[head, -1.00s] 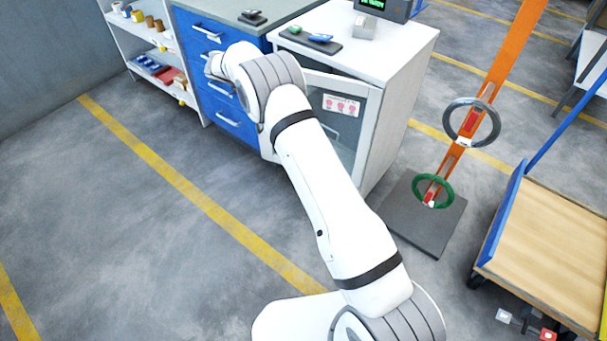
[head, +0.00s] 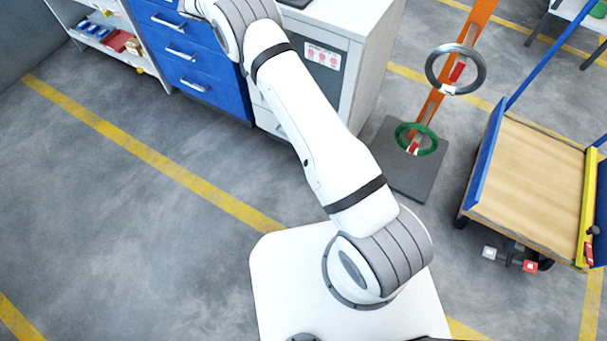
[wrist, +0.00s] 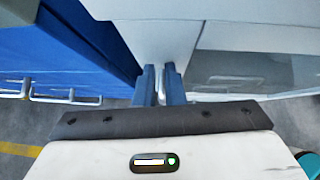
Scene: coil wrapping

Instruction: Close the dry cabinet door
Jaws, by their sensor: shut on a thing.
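The dry cabinet (head: 369,75) is white and stands at the top centre of the head view. Its door has a white frame, a grey glass pane (head: 325,82) and a label with pink marks (head: 322,57). The door looks flush or nearly flush with the front, but my arm covers its left part. In the wrist view the door's glass (wrist: 245,67) is at right. My gripper (wrist: 160,72) has its blue fingers close together at the door's left frame, shut on the door; the gripped part is mostly hidden. The gripper is not visible in the head view.
A blue drawer unit (head: 195,65) with silver handles adjoins the cabinet on the left, close to my gripper. An orange stand (head: 455,60) with rings and a wooden-decked cart (head: 525,180) stand at right. The floor at left is clear.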

